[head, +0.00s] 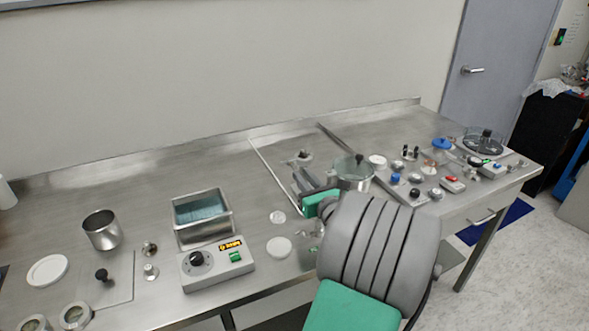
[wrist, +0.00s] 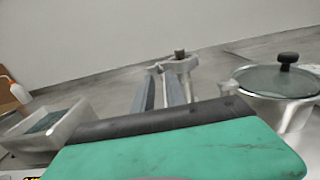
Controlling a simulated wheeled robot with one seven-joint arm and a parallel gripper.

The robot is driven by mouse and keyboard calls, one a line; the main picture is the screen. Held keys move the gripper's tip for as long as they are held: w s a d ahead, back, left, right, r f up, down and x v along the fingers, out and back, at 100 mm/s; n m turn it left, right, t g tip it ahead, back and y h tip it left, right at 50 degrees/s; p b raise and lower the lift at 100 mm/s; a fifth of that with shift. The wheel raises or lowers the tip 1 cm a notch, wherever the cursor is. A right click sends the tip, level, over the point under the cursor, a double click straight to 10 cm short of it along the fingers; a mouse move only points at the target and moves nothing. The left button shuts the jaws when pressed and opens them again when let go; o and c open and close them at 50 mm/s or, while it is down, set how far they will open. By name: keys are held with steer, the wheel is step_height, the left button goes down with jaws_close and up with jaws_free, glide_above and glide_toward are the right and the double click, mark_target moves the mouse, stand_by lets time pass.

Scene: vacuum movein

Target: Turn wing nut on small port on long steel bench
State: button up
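The small port (head: 301,157) is a low metal fitting with a dark top on the long steel bench (head: 130,185). In the wrist view the port (wrist: 180,66) stands just past my fingertips, with a dark cap and metal pieces at its sides. The wing nut is too small and blurred to pick out surely among these pieces. My gripper (head: 306,180) reaches over the bench from the front, close to the port. In the wrist view my gripper (wrist: 160,78) shows two grey fingers apart, with nothing seen held between them.
A lidded metal pot (head: 354,175) stands close on the right of my gripper. A water bath (head: 202,216) and control box (head: 217,263) stand to the left. Small parts crowd the bench's right end. Bare steel lies behind the bath.

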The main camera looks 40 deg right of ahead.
mark_target(293, 167)
steer(key=x, duration=0.4)
jaws_close()
stand_by(0.4)
